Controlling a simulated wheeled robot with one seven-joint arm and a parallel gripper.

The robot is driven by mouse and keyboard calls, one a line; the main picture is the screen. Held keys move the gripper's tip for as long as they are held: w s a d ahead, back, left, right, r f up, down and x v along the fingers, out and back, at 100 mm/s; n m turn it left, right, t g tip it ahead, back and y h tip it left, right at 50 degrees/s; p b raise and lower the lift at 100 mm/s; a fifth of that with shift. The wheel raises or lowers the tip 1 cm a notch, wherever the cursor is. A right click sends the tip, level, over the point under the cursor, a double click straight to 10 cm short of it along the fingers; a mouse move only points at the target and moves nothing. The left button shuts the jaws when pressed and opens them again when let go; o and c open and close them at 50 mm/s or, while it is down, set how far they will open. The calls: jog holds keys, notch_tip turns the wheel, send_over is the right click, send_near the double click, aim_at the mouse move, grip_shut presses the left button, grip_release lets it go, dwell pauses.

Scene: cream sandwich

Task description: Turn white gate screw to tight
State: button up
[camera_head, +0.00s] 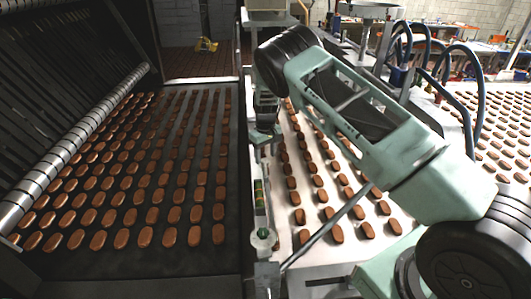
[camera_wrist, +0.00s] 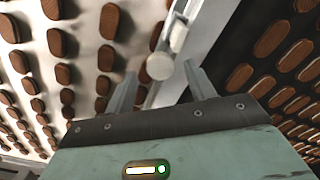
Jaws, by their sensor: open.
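A white round screw head (camera_wrist: 160,66) shows in the wrist view on a pale rail, between my fingertips in the picture. I cannot tell how far beyond them it is. My gripper (camera_wrist: 161,72) is open, with one finger on each side of the screw in that view and nothing held. In the head view my gripper (camera_head: 264,138) points down over the rail between the two belts. A pale round knob (camera_head: 263,238) sits on that rail nearer the camera; I cannot tell if it is the same screw.
A dark belt (camera_head: 120,262) with rows of brown biscuits lies on the left, and a white belt (camera_head: 330,255) with more biscuits on the right. A metal roller (camera_head: 75,145) runs along the left. Dark hoses (camera_head: 475,95) arch at the right. A thin rod (camera_head: 325,228) slants by the rail.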

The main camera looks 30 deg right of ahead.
jog(key=shift+f, duration=0.8)
jog(key=shift+c, duration=0.3)
jog(key=c, duration=0.9)
